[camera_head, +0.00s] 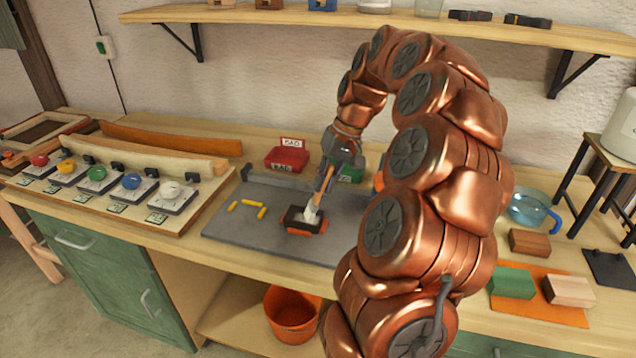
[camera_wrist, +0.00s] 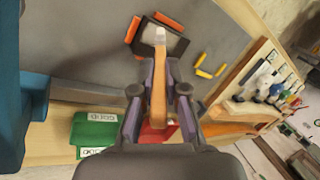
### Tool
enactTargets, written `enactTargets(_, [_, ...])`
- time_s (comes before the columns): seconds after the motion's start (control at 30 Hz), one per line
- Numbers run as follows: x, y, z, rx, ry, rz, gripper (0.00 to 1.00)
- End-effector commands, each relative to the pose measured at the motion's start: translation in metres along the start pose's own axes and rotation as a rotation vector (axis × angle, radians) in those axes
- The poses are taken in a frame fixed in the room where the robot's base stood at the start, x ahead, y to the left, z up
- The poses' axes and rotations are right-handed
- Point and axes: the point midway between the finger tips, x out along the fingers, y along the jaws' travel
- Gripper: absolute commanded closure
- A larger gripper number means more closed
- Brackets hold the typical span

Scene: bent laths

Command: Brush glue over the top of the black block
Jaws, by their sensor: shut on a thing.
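The black block (camera_head: 295,213) sits on the grey mat (camera_head: 230,225), between orange pieces (camera_head: 303,232) at its edges. In the wrist view the black block (camera_wrist: 176,46) lies beneath the brush tip. My gripper (camera_head: 328,176) is shut on a brush with a wooden handle (camera_wrist: 158,92) and pale bristles (camera_head: 312,214). The brush points down, its bristles over the block's top; I cannot tell whether they touch it. In the wrist view my gripper (camera_wrist: 158,92) has a dark finger on each side of the handle.
Several yellow pegs (camera_head: 247,203) lie left of the block. A red bin (camera_head: 287,158) and a green bin (camera_head: 350,174) stand behind it. Coloured knobs on plates (camera_head: 97,173) line the left. At right are a blue jug (camera_head: 533,212) and blocks on an orange mat (camera_head: 540,310).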

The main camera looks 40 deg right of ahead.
Motion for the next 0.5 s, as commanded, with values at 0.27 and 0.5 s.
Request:
enactTargets(0.27, [-0.005, 0.016, 0.011, 0.000, 0.000, -0.001, 1.00])
enactTargets(0.5, [-0.007, 0.016, 0.011, -0.001, -0.002, -0.001, 1.00])
